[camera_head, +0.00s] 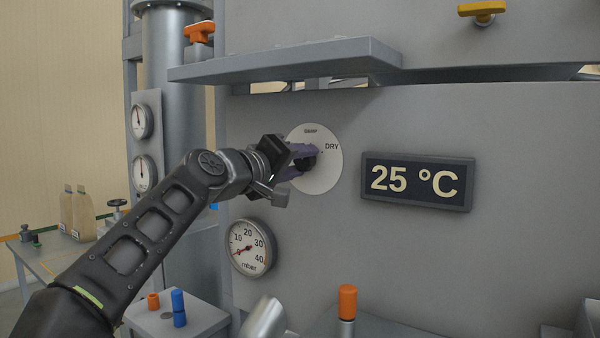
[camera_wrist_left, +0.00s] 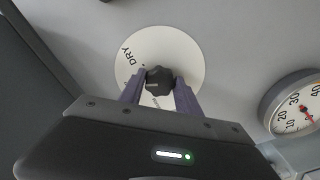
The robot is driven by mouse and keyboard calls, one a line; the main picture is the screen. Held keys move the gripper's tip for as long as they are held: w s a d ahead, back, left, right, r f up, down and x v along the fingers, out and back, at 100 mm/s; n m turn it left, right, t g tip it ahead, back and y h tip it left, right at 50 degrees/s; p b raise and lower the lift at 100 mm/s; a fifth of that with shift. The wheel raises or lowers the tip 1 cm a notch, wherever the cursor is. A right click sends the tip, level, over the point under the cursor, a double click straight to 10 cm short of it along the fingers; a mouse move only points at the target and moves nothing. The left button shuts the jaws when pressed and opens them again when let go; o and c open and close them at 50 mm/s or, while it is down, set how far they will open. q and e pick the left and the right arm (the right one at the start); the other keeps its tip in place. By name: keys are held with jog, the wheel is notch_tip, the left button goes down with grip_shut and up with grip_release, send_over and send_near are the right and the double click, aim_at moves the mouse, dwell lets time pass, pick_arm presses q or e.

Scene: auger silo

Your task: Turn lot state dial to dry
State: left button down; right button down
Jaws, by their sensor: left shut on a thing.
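The lot state dial is a white round plate (camera_head: 320,180) on the grey silo panel, marked DAMP at the top and DRY at the right. It also shows in the left wrist view (camera_wrist_left: 190,55), with DRY at its left. A black knob (camera_wrist_left: 159,78) sits at its middle. My left gripper (camera_head: 303,160) reaches the dial from the left, its purple fingers shut on the knob from both sides. In the head view the gripper hides much of the knob and the plate's left part. I cannot tell exactly where the knob points. My right gripper is not in view.
A pressure gauge (camera_head: 249,247) is below the dial, and a 25 °C display (camera_head: 417,181) is to its right. A grey shelf (camera_head: 290,62) juts out above. An orange-topped post (camera_head: 347,302) and a small table with orange and blue pegs (camera_head: 178,308) stand below.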

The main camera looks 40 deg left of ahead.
pick_arm(q)
jog(key=m+b, duration=0.1)
jog(key=m, duration=0.1)
jog(key=m+b, duration=0.1)
jog(key=shift+w+f+m, duration=0.1)
jog(key=shift+f+m, duration=0.2)
jog(key=shift+m, duration=0.1)
jog(key=shift+r+m+b, duration=0.1)
jog(key=shift+m+b, duration=0.55)
jog(key=shift+m, duration=1.25)
jog(key=c, duration=0.9)
grip_release()
jog(key=shift+r, duration=0.1)
jog(key=shift+o, duration=0.2)
jog(key=s+b, duration=0.2)
jog(key=s, duration=0.6)
